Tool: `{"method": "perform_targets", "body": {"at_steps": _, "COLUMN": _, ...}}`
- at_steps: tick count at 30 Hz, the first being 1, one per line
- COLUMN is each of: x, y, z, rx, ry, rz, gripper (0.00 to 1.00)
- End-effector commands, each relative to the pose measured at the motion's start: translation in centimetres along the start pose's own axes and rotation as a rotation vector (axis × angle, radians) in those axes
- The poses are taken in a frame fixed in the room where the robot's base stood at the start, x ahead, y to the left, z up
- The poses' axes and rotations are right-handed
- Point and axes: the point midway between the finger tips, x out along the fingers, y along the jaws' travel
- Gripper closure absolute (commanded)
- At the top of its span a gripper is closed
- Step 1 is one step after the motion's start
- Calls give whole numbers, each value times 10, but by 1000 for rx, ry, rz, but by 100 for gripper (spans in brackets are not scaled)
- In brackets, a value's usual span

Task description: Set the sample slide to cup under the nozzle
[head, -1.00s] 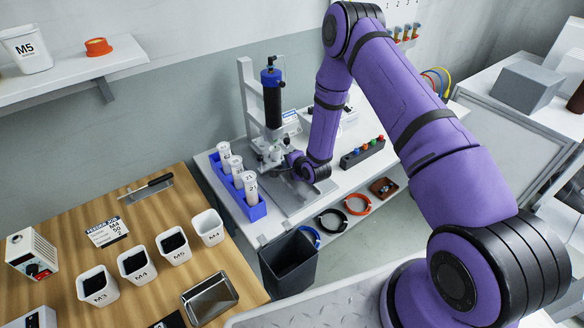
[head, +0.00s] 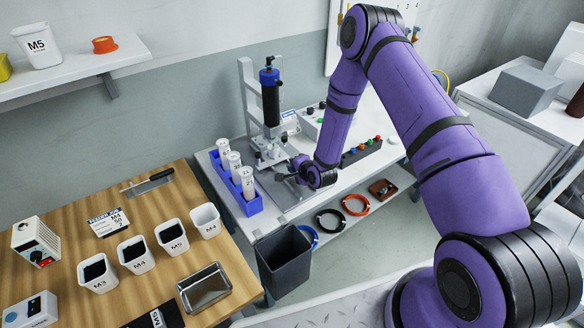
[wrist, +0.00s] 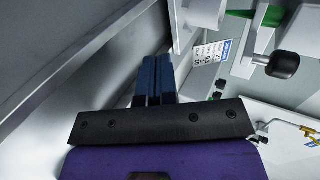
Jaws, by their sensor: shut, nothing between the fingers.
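The dispensing station stands on the white bench with a black, blue-capped cylinder (head: 271,95) held upright on a grey column (head: 247,95). Its nozzle end is small and unclear in the head view. Small metal parts with dark knobs sit below it; I cannot tell which is the sample slide or its exact position. My gripper (head: 284,177) is low beside the front right of these parts, partly hidden by my wrist. In the wrist view its blue fingers (wrist: 153,80) are together and empty. A black knob (wrist: 283,64) on a grey bracket is to their right, apart from them.
A blue rack (head: 243,205) with white labelled tubes stands left of the station. A button box (head: 362,151) lies to the right on the bench. A dark bin (head: 284,262) stands in front. A wooden table (head: 150,215) with labelled cups is at left.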

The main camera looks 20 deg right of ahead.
Motion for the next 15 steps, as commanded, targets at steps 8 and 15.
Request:
{"method": "perform_targets", "body": {"at_steps": 8, "x": -37, "y": 1, "z": -1, "rx": 2, "ry": 1, "rz": 2, "gripper": 100}}
{"method": "perform_targets", "body": {"at_steps": 15, "x": -72, "y": 1, "z": 0, "rx": 2, "ry": 1, "rz": 3, "gripper": 100}}
